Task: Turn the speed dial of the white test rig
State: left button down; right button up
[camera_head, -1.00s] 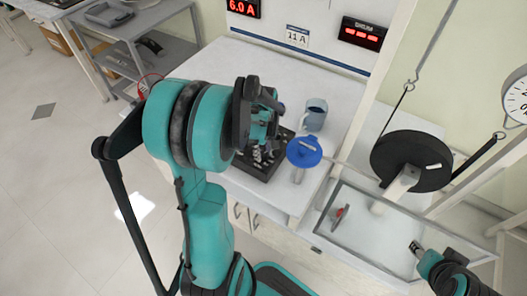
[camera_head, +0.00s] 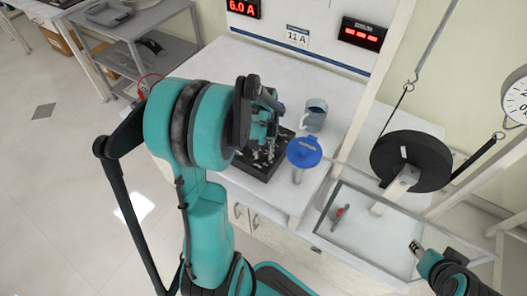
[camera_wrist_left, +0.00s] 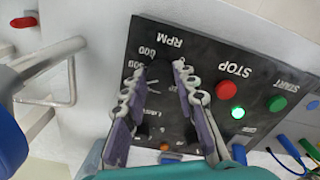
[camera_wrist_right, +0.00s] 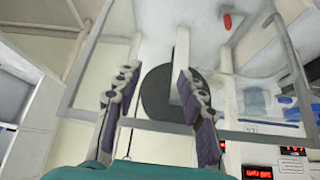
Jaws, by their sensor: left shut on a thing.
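The white test rig (camera_head: 230,75) has a black control panel (camera_head: 268,166) on its top. In the left wrist view the panel (camera_wrist_left: 205,45) shows RPM, STOP and START lettering, a red button (camera_wrist_left: 226,90), a green button (camera_wrist_left: 277,103) and a lit green lamp (camera_wrist_left: 238,113). My left gripper (camera_wrist_left: 161,75) is over the RPM scale, its fingers closed around the dark speed dial (camera_wrist_left: 159,95), which they mostly hide. In the head view my left gripper (camera_head: 270,128) is over the panel. My right gripper (camera_wrist_right: 154,85) is open and empty near the glass-walled tray.
A black drum (camera_head: 411,161) hangs above the clear-walled tray (camera_head: 372,240), with a red-handled item (camera_head: 340,214) in it. A blue-topped stand (camera_head: 304,152) and a mug (camera_head: 314,115) stand beside the panel. Red displays (camera_head: 362,33) are on the back wall.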

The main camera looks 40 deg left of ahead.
aim_at(263, 154)
pick_arm(q)
jog(key=m, duration=0.5)
jog(key=shift+m, duration=0.3)
dwell(0.4)
jog(key=c, duration=1.2)
grip_release()
notch_tip(263, 154, up, 12)
